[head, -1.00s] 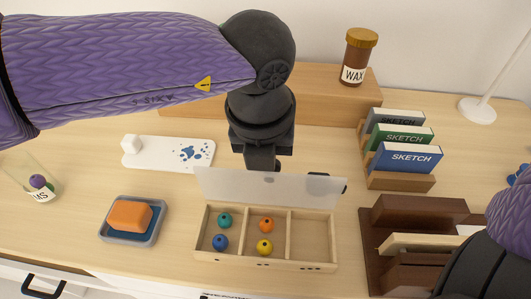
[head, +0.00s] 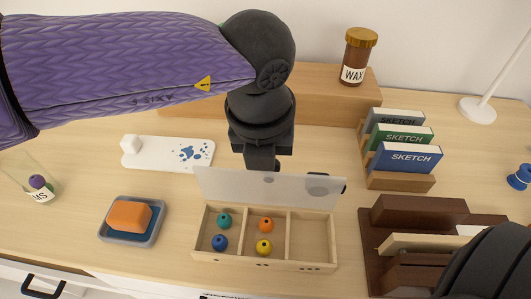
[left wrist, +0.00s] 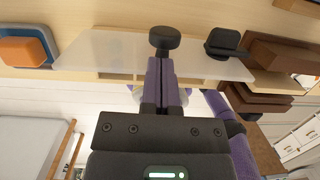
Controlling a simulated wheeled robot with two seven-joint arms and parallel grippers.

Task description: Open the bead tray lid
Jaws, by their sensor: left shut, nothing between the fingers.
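The bead tray (head: 312,212) is a pale wooden box with three compartments. Blue and teal beads lie in the left one, orange and yellow beads in the middle one; the right one looks empty. Its translucent lid (head: 225,184) stands raised along the back edge, and also shows in the left wrist view (left wrist: 105,50). My left gripper (head: 262,163) is behind the lid, shut and empty, its tips partly hidden; in the left wrist view its fingers (left wrist: 162,75) point toward the lid. Whether they touch it is unclear. My right gripper's fingers are not visible.
An orange block in a blue-grey dish (head: 152,236) is left of the tray. A dark brown stand (head: 372,262) and sketch books (head: 405,157) are at right. A white board (head: 150,157) lies behind left. A wooden riser (head: 330,103) bears a wax jar (head: 357,60).

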